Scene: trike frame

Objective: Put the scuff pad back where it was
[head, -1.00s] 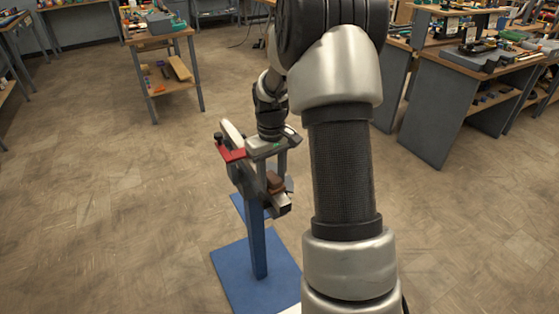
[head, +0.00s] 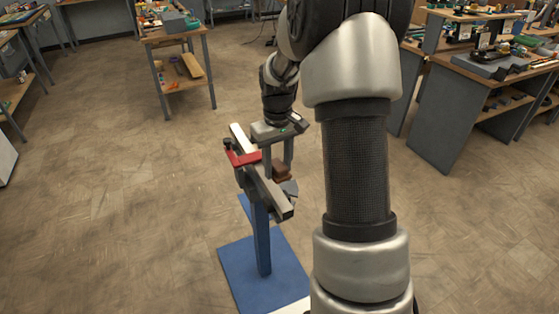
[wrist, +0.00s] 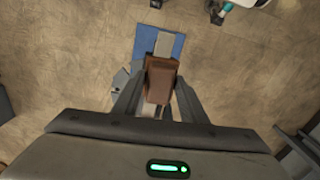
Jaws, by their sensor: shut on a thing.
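My gripper (head: 281,172) is shut on the brown, block-shaped scuff pad (head: 282,168), just right of the bar on the stand. In the wrist view the pad (wrist: 162,76) sits between the two grey fingers of my gripper (wrist: 160,88). The blue stand (head: 260,240) is upright and carries a tilted grey bar (head: 266,188) with a red clamp-like part (head: 243,159) across it. The pad looks apart from the bar, but I cannot tell the gap. In the wrist view the stand's blue base (wrist: 176,46) lies below and beyond the pad.
A small wooden bench (head: 176,40) with tools stands at the back left. Grey-sided workbenches (head: 450,110) with tools stand at the right. The floor around the stand is clear. My own arm hides much of the middle right of the head view.

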